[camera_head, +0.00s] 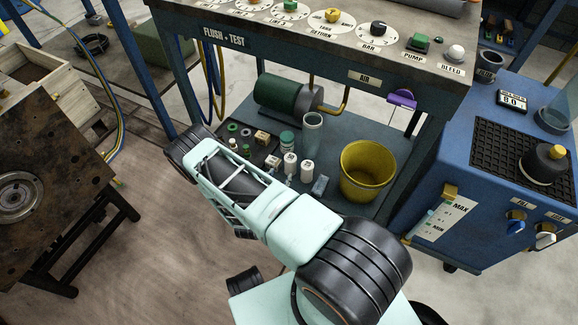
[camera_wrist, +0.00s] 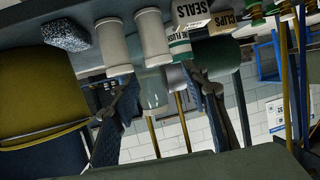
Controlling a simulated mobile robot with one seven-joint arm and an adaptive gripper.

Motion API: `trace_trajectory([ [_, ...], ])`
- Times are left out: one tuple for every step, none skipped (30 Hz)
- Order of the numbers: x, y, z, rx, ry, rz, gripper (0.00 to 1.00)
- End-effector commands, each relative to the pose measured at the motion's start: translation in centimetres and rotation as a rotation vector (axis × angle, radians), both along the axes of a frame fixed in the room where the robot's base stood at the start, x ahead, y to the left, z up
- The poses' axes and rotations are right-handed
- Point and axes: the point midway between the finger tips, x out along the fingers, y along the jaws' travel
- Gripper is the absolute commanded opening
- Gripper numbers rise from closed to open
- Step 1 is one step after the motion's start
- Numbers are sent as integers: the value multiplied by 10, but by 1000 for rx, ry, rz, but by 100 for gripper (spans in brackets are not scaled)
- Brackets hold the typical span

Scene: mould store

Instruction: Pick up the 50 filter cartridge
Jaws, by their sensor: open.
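Two white filter cartridges, a left one (camera_head: 290,164) and a right one (camera_head: 307,171), stand on the lower shelf in the head view. Both have dark marks on top, too small to read, so I cannot tell which is the 50. Two white cylinders, one (camera_wrist: 112,45) and another (camera_wrist: 153,38), show in the upside-down wrist view, without readable numbers. My gripper (camera_wrist: 160,82) is open in the wrist view, its fingers pointing towards the shelf things. Nothing is held between them. In the head view my arm hides the gripper.
A yellow bucket (camera_head: 368,172) stands right of the cartridges. A grey-blue block (camera_head: 320,185) lies between. A clear beaker (camera_head: 313,132) and a green-and-white flush can (camera_head: 287,141) stand behind. Seals (camera_wrist: 191,12) and clips (camera_wrist: 232,19) boxes are close by. The bench top overhangs the shelf (camera_head: 350,119).

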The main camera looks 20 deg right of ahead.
Motion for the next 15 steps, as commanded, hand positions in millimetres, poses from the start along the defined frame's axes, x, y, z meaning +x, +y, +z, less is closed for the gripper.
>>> trace_trajectory([
  [-1,-3,-4,-1,-2,-4,42],
  [0,-5,-5,-2,-2,-5,42],
  [2,-8,-7,-2,-3,-7,42],
  [5,-10,-8,-1,-3,-8,42],
  [8,-13,-10,-1,-3,-8,42],
  [12,-17,-13,-2,-3,-9,42],
  [15,-20,-15,-3,-3,-8,42],
  [19,-23,-17,-2,-3,-7,42],
  [23,-27,-20,-2,-2,-6,42],
  [26,-30,-21,-2,-2,-8,42],
  [29,-33,-23,-2,-2,-8,42],
  [32,-35,-24,-1,-2,-7,42],
  [34,-36,-24,-2,-1,-6,42],
  [35,-38,-25,-1,-1,-5,42],
  [36,-39,-25,-1,0,-5,42],
])
